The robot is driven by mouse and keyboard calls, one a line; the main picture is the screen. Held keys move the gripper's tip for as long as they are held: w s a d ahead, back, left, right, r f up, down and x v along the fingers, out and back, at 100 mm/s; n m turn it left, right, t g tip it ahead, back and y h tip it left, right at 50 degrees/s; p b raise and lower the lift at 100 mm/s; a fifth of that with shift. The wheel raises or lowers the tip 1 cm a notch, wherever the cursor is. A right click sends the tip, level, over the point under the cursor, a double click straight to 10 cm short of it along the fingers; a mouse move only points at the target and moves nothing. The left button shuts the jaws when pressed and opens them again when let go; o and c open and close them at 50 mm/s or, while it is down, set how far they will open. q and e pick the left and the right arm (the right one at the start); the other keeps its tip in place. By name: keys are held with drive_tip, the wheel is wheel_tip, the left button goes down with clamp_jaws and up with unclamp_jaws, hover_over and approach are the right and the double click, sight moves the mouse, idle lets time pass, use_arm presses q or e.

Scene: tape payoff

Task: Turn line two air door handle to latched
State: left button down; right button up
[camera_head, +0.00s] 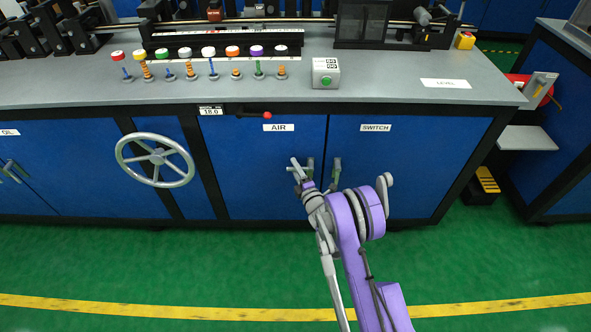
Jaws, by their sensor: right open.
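The blue AIR door (262,172) is in the middle of the cabinet front, under its white AIR label (278,128). Its handle (311,167) is at the door's right edge, partly hidden by my gripper. How far the handle is turned is hard to tell. My right gripper (298,170) is open in front of the AIR door, close to the handle's left side. I cannot tell whether it touches the handle. My left gripper is not in view.
The SWITCH door (420,170) with its own handle (337,170) is just right of the AIR handle. A grey handwheel (156,160) sticks out on the left. A red-tipped lever (266,115) sits above the AIR door. The green floor (150,265) in front is clear.

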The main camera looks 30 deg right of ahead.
clamp_jaws()
idle(1.4)
